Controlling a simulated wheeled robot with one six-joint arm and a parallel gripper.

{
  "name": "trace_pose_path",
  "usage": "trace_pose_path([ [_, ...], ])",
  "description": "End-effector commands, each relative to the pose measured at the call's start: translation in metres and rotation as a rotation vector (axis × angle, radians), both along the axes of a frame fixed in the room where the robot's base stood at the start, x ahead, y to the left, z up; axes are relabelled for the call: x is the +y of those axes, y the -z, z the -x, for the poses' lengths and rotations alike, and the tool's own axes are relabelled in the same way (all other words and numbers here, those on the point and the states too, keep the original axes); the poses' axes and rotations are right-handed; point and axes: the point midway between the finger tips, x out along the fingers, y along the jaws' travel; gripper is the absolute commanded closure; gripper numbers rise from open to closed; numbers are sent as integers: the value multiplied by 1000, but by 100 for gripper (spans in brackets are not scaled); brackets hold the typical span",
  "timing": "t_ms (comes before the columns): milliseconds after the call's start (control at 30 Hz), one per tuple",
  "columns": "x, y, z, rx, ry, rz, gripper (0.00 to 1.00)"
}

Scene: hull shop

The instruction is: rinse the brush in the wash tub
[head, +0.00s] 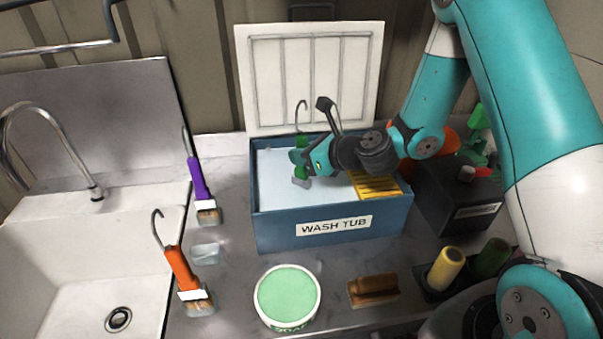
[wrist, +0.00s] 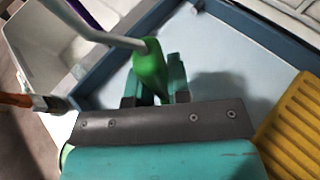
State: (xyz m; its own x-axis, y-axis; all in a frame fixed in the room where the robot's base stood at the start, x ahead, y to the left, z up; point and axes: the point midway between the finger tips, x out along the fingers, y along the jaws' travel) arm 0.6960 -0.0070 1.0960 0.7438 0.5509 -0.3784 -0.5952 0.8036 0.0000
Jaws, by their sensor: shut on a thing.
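The blue wash tub (head: 280,236), with a label on its front, stands on the counter with its white lid (head: 315,80) raised behind it. Pale liquid (head: 278,165) shows inside. My gripper (head: 305,162) is over the left part of the tub, shut on the green handle of a brush (head: 300,143). The brush's metal hook rises above the fingers, and its lower end shows just below them. I cannot tell whether the tip touches the liquid. In the wrist view the green handle (wrist: 149,68) sits between the fingers (wrist: 155,92).
A yellow ribbed board (head: 376,186) lies at the tub's right. A purple brush (head: 199,182) and an orange brush (head: 182,270) lie left of it, near the sink (head: 70,290). Soap (head: 287,296), a brown block (head: 373,289) and a dark box (head: 455,200) also stand nearby.

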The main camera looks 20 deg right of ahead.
Motion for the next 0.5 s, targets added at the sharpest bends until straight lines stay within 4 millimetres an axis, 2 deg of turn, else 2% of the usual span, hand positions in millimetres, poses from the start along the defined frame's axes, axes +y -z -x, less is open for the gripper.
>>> trace_pose_path([
  [500,0,-42,0,0,0,0,100],
])
